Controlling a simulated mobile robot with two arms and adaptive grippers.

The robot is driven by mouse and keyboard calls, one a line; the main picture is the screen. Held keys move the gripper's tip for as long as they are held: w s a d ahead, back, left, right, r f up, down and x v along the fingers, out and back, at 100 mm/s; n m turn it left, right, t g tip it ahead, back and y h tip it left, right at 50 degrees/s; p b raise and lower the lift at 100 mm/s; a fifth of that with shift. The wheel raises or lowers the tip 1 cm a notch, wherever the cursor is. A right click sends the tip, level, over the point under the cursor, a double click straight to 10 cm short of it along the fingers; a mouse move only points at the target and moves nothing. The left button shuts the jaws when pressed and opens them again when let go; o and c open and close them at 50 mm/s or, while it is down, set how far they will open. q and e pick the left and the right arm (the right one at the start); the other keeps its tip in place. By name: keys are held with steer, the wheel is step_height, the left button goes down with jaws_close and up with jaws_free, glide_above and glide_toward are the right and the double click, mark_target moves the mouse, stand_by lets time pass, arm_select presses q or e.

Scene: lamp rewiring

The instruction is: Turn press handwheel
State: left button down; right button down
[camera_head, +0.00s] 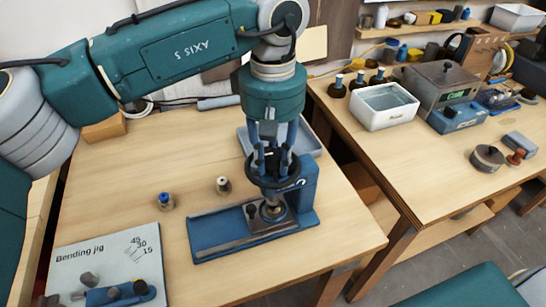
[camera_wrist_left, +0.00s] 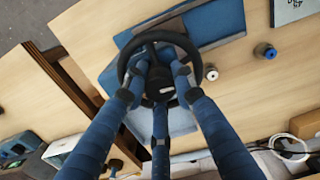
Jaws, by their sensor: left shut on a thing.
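The blue press (camera_head: 308,190) stands on the wooden table with its long base (camera_head: 215,232) running to the left. Its black handwheel (camera_head: 258,181) lies flat on top. My left gripper (camera_head: 272,165) comes down from above, its blue fingers inside the wheel's rim, shut on the handwheel. In the left wrist view the handwheel (camera_wrist_left: 128,57) rings the fingertips of my left gripper (camera_wrist_left: 160,78). The fingers partly hide the hub and spokes. My right gripper is in neither view.
A grey tray (camera_head: 244,139) sits behind the press. Two small pegs, blue-topped (camera_head: 165,201) and white-topped (camera_head: 223,185), stand to its left. The bending jig board (camera_head: 75,272) lies front left. A second table with a white bin (camera_head: 384,107) stands right, across a gap.

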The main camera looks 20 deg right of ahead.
mark_target(273, 153)
arm_select(q)
steer(key=m, duration=0.5)
steer(key=shift+w+r+m, duration=0.15)
steer(key=shift+m, duration=0.15)
steer(key=m, duration=0.5)
stand_by(0.4)
steer(key=c, duration=1.7)
jaws_free()
steer(key=shift+d, duration=0.1)
steer(key=shift+r, duration=0.1)
step_height(273, 153, up, 12)
steer(key=shift+f, duration=0.1)
